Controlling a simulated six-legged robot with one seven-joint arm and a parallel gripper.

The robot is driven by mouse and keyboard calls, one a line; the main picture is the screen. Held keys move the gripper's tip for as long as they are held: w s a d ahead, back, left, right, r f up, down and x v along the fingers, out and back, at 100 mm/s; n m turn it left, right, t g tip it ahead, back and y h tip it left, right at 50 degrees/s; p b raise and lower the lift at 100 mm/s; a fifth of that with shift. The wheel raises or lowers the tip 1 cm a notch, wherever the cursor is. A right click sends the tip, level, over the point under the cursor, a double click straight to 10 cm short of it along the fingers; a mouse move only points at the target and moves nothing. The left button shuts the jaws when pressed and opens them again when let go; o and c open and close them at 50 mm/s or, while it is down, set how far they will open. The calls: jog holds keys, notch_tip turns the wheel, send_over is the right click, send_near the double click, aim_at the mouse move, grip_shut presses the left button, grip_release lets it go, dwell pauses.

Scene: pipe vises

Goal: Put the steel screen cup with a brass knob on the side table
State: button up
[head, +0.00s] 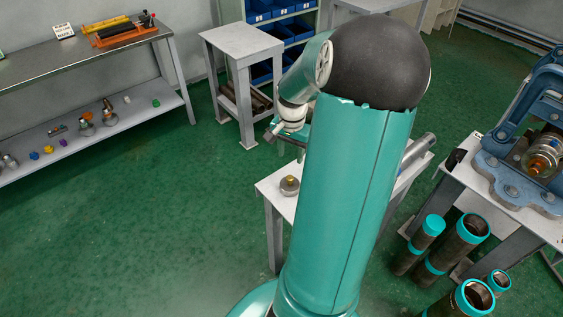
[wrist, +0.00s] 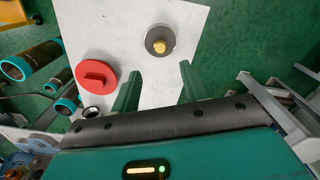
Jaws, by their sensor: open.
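The steel screen cup (head: 289,186) stands on a small light-grey table (head: 268,188), near its left edge. In the wrist view the cup (wrist: 158,41) is a round grey disc with a brass knob (wrist: 160,46) on top. My gripper (wrist: 157,78) is open and empty, its two green fingers apart over the same table (wrist: 200,25). The cup is just beyond the fingertips in that picture, not between them. Another small grey table (head: 240,41) stands farther back, its top bare. I cannot tell which one is the side table. My arm hides much of the nearer table.
A red round piece (wrist: 96,74) lies on the nearer table left of the fingers, with a small metal ring (wrist: 92,113) close by. A blue vise (head: 515,165) and teal-ended pipes (head: 430,230) stand right. A long workbench (head: 70,60) stands left. Green floor between is clear.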

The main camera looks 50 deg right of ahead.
jog(key=w+a+r+n+t+h, duration=0.15)
jog(key=a+r+n, duration=0.35)
jog(key=a, duration=0.5)
jog(key=w+a+r+n+h, duration=0.1)
jog(key=w+a+r+n, duration=0.2)
jog(key=a+r, duration=0.55)
jog(key=s+a+r+n+t+y, duration=0.1)
jog(key=s+a+r+n+t, duration=0.1)
jog(key=a, duration=0.6)
jog(key=s+a+r+n+t+y, duration=0.1)
jog(key=s+a+r+n+t, duration=0.1)
jog(key=s+a+n, duration=0.3)
jog(key=a+n, duration=0.1)
jog(key=a, duration=0.3)
jog(key=shift+s+a+r, duration=0.2)
jog(key=shift+a+r, duration=0.1)
jog(key=shift+y, duration=0.25)
jog(key=shift+c, duration=0.9)
jog(key=shift+s, duration=0.15)
